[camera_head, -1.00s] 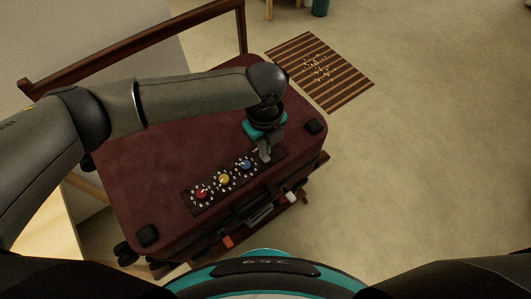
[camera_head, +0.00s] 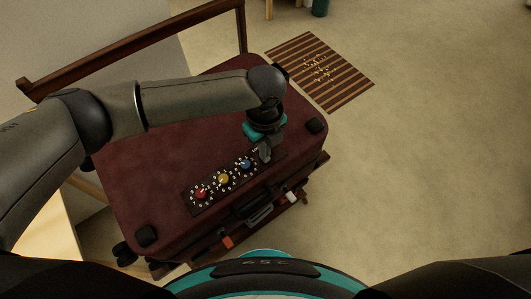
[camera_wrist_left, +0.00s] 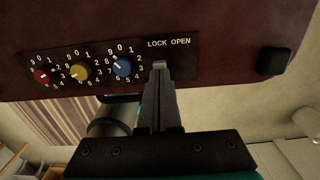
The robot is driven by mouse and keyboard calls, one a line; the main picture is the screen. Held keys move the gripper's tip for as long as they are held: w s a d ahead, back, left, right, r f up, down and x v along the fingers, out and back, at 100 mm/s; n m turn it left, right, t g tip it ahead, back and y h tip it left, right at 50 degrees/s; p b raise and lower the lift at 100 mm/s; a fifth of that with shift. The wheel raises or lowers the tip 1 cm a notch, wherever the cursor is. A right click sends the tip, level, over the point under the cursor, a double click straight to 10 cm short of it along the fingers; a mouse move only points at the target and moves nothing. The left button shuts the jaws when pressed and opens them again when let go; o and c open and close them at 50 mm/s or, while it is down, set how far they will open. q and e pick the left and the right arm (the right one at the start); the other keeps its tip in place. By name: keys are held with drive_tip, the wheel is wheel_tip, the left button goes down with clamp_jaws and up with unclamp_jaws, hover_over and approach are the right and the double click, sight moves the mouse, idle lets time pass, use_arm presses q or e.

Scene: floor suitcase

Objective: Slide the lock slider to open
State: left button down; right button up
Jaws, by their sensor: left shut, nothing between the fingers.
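The dark red suitcase (camera_head: 170,130) lies flat, with a black lock panel (camera_head: 212,186) near its front edge. In the left wrist view the panel (camera_wrist_left: 187,58) carries red, yellow and blue dials and the words LOCK and OPEN. My left gripper (camera_head: 265,157) is shut and empty, pointing down at the panel's right end. In the wrist view its fingertips (camera_wrist_left: 160,66) are just below the word LOCK, to the right of the blue dial (camera_wrist_left: 122,66). The lock slider is not distinct; the fingertips cover that spot. I cannot tell whether they touch it. My right gripper is out of view.
The suitcase has black corner pads (camera_head: 147,235) and a handle with latches on its front side. A striped mat (camera_head: 320,72) lies on the floor beyond it. A wooden rail (camera_head: 130,48) runs behind. The floor at right is clear.

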sight(275, 152)
use_arm(q)
drive_tip(key=shift+f, duration=0.2)
drive_tip(key=shift+d, duration=0.1)
drive_tip(key=shift+w+d, duration=0.4)
drive_tip(key=shift+d, duration=0.1)
drive_tip(key=shift+w+d+b, duration=0.1)
drive_tip(key=shift+b, duration=0.2)
drive_tip(key=shift+w+d, duration=0.4)
drive_tip(key=shift+d, duration=0.15)
drive_tip(key=shift+w+d+r+p, duration=0.1)
drive_tip(key=shift+r+p, duration=0.6)
drive_tip(key=shift+r, duration=0.15)
wheel_tip(275, 152, up, 4)
drive_tip(key=p, duration=0.4)
drive_tip(key=shift+r, duration=0.2)
